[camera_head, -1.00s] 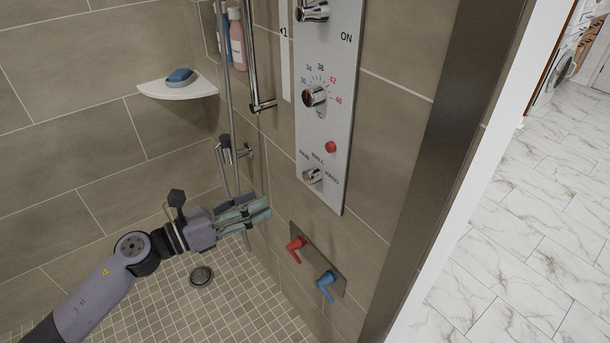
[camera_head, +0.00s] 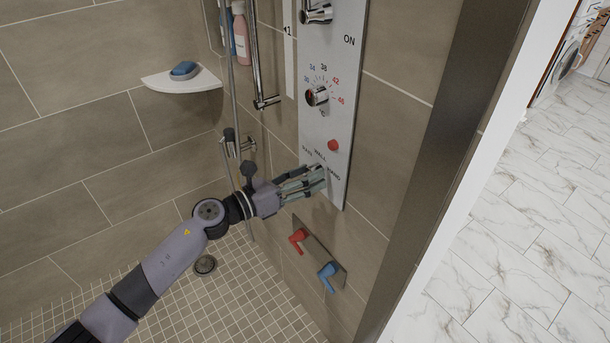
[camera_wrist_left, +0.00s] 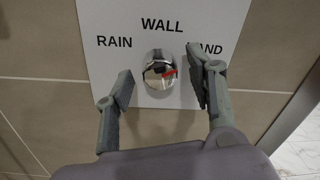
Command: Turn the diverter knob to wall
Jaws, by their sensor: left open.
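The diverter knob (camera_wrist_left: 160,70) is a round chrome knob low on the grey shower panel (camera_head: 347,70). In the left wrist view it sits below the label WALL, with RAIN to its left and HAND to its right. A red mark on its face lies toward the right, the HAND side. My left gripper (camera_head: 316,179) is open at the panel's lower end, its fingers hiding the knob in the head view. In the wrist view the fingers (camera_wrist_left: 160,76) stand on either side of the knob, with gaps showing; one partly covers HAND. My right gripper is out of view.
Above the knob are a red button (camera_head: 333,145), a temperature dial (camera_head: 317,96) and an upper chrome knob (camera_head: 316,14). Below are a red lever (camera_head: 298,238) and a blue lever (camera_head: 327,274). A shower hose and rail (camera_head: 257,60) run left of the panel.

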